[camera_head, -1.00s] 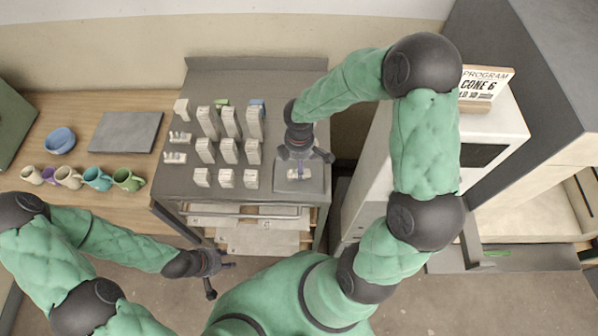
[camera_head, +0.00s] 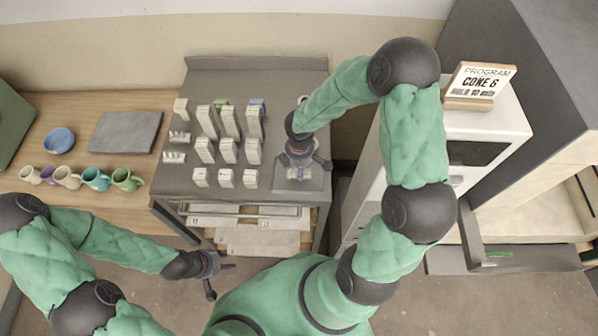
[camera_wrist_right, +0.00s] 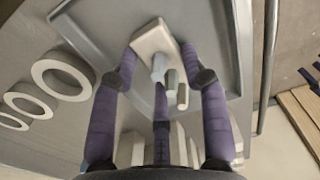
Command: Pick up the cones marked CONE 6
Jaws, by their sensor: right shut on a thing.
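My right gripper (camera_head: 299,172) is over the grey tray (camera_head: 318,186) at the right end of the grey table. I cannot read any mark on these cones, nor tell whether the block touches the tray. Two similar small cone sets (camera_head: 180,137) stand at the table's left edge. My left gripper (camera_head: 220,275) is open and empty in front of the table.
A sign reading CONE 6 (camera_head: 480,83) stands on the white kiln (camera_head: 500,120) at right. Several upright white blocks (camera_head: 228,150) fill the table's middle. White rings (camera_wrist_right: 62,76) show in the right wrist view. Mugs (camera_head: 96,179) and a blue bowl (camera_head: 59,140) sit on the wooden bench.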

